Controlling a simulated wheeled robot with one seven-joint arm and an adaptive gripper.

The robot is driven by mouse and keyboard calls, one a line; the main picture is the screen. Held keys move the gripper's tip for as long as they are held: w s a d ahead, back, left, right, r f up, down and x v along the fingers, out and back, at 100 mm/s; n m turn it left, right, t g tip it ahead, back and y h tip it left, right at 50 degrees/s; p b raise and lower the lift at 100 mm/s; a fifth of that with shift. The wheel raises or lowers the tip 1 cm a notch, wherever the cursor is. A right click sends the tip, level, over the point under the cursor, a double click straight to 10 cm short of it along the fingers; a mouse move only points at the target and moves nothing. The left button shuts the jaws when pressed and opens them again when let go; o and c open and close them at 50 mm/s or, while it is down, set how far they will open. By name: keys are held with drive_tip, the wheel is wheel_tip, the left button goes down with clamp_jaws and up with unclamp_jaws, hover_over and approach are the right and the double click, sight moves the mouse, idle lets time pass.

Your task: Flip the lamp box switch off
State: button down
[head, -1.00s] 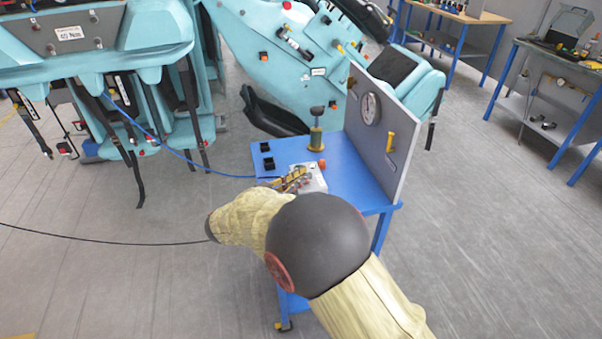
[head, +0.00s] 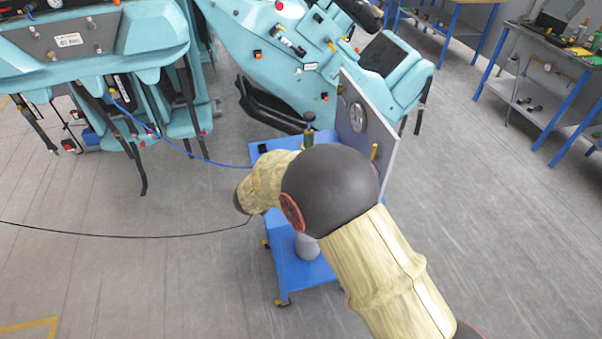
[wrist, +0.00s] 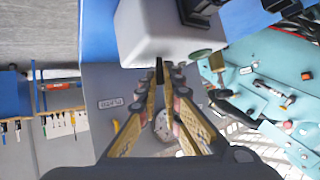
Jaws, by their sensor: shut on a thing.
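The pale box (wrist: 150,35), which looks like the lamp box, fills the top middle of the wrist view. My gripper (wrist: 163,72) has its yellow fingers pointing at the edge of this box. The fingers are drawn together at a small dark piece, apparently the switch lever, mostly hidden between the tips. I cannot tell the lever's position. In the head view, my arm hides the lamp box and the gripper. The blue trolley (head: 297,272) that bears them shows around the arm.
A grey upright panel (head: 385,145) with a round gauge (head: 357,117) stands on the trolley's right side. A dark-topped post (head: 309,130) stands behind my wrist. Teal coaster cars (head: 290,60) are close behind. A black cable (head: 120,236) and blue cable (head: 190,158) run left.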

drive_tip(key=shift+d+y+p, duration=0.15)
drive_tip(key=shift+y+p, duration=0.15)
drive_tip(key=shift+p, duration=0.35)
drive_tip(key=c, duration=2.2)
unclamp_jaws()
drive_tip(key=shift+f, duration=0.1)
drive_tip(key=shift+c, duration=0.2)
drive_tip(key=v, duration=1.2)
drive_tip(key=shift+w, duration=0.15)
